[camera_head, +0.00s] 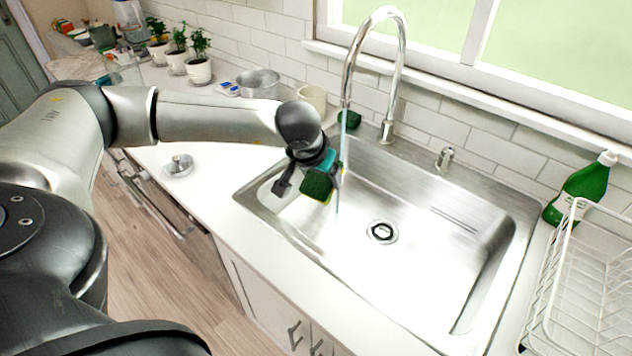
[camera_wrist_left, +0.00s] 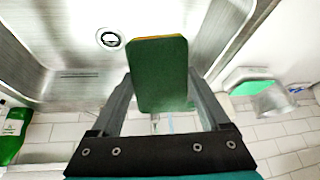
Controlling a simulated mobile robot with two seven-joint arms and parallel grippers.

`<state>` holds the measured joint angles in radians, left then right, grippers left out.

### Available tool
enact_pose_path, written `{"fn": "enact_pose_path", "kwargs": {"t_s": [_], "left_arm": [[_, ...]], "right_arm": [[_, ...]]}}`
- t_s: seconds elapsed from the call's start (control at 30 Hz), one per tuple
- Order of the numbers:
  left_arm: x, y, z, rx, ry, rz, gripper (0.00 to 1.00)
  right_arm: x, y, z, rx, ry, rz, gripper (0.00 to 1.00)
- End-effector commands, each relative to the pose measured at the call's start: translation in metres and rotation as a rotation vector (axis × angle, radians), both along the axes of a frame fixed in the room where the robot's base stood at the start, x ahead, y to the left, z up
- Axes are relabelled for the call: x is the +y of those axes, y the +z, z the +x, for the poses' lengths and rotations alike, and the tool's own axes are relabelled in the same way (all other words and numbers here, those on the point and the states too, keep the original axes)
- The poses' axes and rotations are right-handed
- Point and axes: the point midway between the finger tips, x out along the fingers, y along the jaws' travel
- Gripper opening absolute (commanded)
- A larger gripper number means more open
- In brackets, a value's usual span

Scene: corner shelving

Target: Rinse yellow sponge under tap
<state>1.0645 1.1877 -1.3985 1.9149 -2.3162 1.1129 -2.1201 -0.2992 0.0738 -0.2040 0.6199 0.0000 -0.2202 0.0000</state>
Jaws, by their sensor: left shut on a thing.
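The yellow sponge (camera_head: 318,185), with a dark green scouring face and a yellow edge, is held above the left part of the steel sink (camera_head: 440,262). My left gripper (camera_head: 311,183) is shut on it. In the left wrist view the green face (camera_wrist_left: 160,75) fills the space between both fingers. The chrome tap (camera_head: 402,60) arches over the sink, and a thin water stream (camera_head: 342,150) falls from it. The stream passes close to the right side of the gripper; I cannot tell whether it touches the sponge. My right gripper is not in view.
A green bottle (camera_head: 583,188) and a white wire dish rack (camera_head: 585,285) stand right of the sink. A dark green item (camera_head: 349,119) sits behind the tap. A cream cup (camera_head: 313,97), a metal pot (camera_head: 258,84) and potted plants (camera_head: 198,70) line the back counter.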

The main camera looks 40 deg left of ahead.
Motion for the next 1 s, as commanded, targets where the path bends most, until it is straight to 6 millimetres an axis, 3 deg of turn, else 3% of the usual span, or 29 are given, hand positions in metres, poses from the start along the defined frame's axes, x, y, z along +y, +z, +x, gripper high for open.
{"fn": "enact_pose_path", "kwargs": {"t_s": [0.7,1.0], "left_arm": [[0.017,-0.015,0.069,-0.001,0.001,-0.002,0.35],[0.021,-0.018,0.085,-0.001,-0.001,-0.002,0.35]], "right_arm": [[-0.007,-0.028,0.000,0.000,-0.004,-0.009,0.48],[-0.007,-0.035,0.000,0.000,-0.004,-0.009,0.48]]}}
